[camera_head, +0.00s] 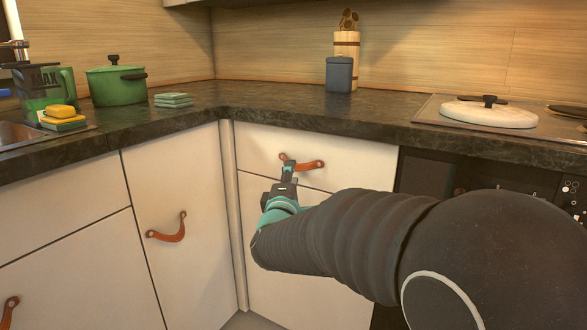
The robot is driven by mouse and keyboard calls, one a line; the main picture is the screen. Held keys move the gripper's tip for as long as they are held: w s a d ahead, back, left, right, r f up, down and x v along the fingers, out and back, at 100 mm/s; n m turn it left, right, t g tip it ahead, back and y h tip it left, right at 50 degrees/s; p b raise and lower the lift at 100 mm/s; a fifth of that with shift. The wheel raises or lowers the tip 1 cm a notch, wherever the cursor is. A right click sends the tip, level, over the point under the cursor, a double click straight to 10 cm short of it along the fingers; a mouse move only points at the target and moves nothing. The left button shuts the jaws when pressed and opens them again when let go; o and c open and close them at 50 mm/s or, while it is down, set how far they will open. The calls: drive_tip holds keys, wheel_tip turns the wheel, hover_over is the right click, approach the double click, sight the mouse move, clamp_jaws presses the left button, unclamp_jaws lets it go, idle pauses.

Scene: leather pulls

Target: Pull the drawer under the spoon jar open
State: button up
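The spoon jar (346,46), a pale wooden cylinder with dark bands and wooden spoons in it, stands on the counter against the back wall. Below it is the top drawer (345,150), a cream front that sits flush in the cabinet. Its brown leather pull (310,165) is fixed near the middle of the front. My gripper (288,168) is at the left part of this pull, with its fingers overlapping it in the picture. The fingers are too small to tell whether they are open or shut on the leather.
A dark blue-grey canister (339,75) stands in front of the jar. The dark counter (265,100) overhangs the drawers. A cooktop with a white lid (489,113) is at right. A cupboard door with a leather pull (169,230) stands at left, past the corner post.

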drive_tip(key=shift+x, duration=2.05)
clamp_jaws()
